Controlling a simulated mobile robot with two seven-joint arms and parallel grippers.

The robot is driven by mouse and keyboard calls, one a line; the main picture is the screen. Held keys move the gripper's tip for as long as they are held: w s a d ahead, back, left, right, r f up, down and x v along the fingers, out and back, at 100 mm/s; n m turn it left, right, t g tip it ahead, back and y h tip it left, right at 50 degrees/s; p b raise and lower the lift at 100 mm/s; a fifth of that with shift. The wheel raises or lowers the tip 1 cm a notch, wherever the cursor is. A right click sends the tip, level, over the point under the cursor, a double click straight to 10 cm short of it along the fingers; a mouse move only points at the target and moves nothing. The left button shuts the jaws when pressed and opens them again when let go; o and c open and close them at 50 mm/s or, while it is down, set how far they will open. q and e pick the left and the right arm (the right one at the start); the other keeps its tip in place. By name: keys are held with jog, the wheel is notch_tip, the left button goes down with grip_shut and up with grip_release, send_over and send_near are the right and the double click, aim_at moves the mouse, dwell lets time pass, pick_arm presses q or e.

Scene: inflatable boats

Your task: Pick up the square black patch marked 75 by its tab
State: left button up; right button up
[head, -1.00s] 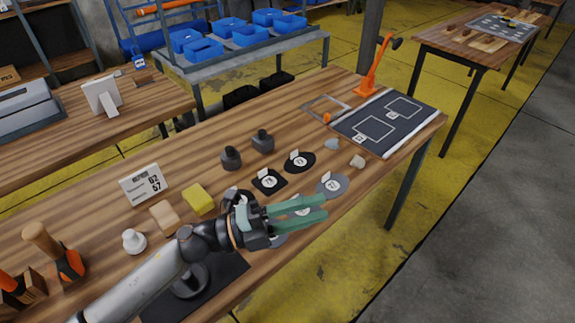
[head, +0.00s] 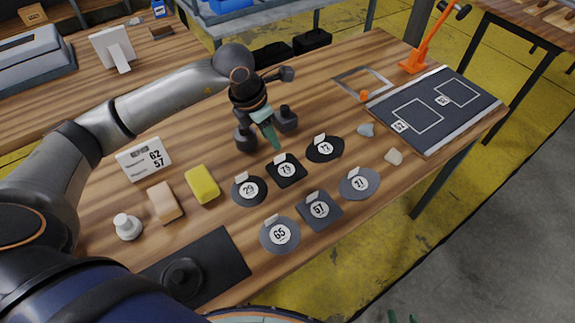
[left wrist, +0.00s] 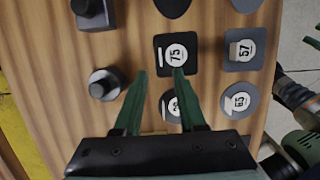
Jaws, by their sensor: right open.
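The square black patch marked 75 (head: 286,173) lies flat on the wooden table, its white tab standing up at its back edge. In the left wrist view the patch (left wrist: 188,64) is just beyond my fingertips, with its tab (left wrist: 159,58) on its left side, roughly ahead of the gap between the fingers. My left gripper (head: 273,140) points down behind the patch. In the left wrist view its green fingers (left wrist: 161,73) are apart with nothing between them. My right gripper (head: 402,317) shows only as green tips at the bottom edge, away from the table.
A round black patch (head: 249,199), another round black patch (head: 325,157), a grey square patch marked 57 (head: 319,222) and round grey patches (head: 280,246) surround it. Dark knobbed weights (head: 287,120) stand close behind. A yellow block (head: 202,185) and a card (head: 144,158) stand left.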

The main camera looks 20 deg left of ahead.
aim_at(286, 167)
pick_arm(q)
jog(key=x, duration=0.8)
jog(key=shift+f+p, duration=0.1)
jog(key=shift+p, duration=0.25)
grip_shut()
